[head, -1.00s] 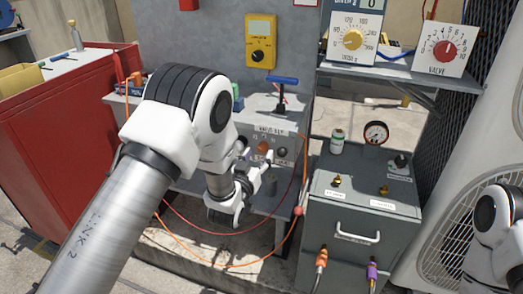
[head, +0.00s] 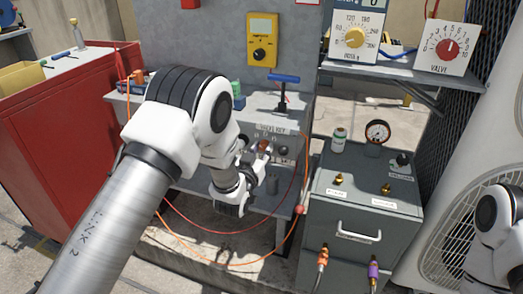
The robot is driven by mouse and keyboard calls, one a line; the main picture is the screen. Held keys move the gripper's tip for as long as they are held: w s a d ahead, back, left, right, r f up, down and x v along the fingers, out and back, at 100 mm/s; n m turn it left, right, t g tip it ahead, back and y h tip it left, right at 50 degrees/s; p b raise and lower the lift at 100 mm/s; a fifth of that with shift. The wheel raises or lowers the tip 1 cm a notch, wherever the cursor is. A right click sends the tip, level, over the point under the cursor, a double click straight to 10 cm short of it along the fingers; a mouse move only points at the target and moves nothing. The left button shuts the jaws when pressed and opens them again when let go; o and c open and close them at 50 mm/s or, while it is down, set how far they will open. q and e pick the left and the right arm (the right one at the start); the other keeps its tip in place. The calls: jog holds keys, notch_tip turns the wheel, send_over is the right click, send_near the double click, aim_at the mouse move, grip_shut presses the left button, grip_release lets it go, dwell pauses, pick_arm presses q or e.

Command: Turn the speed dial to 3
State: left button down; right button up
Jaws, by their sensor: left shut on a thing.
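A reddish knob (head: 263,145) sits on the front of the grey bench unit, under a small label too blurred to read. My left gripper (head: 262,155) reaches it from the lower left and is shut on it. The fingers and wrist cover part of the knob, so its pointer and scale cannot be read. A dark round knob (head: 283,150) is just to the right, apart from the gripper. My right gripper is out of view; only part of the right arm shows at the right edge.
A blue T-handle (head: 283,85) stands above the knobs. A grey box with a gauge (head: 377,132) stands to the right. A red cabinet (head: 55,140) is at the left. Orange and red hoses hang below the bench.

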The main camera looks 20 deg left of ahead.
pick_arm(q)
jog(key=m, duration=0.4)
jog(key=shift+m, duration=0.4)
jog(key=m, duration=0.4)
jog(key=shift+m, duration=0.3)
jog(key=m, duration=0.4)
jog(key=shift+m, duration=2.1)
jog(key=c, duration=0.9)
grip_release()
jog(key=shift+d, duration=0.1)
jog(key=shift+o, duration=0.2)
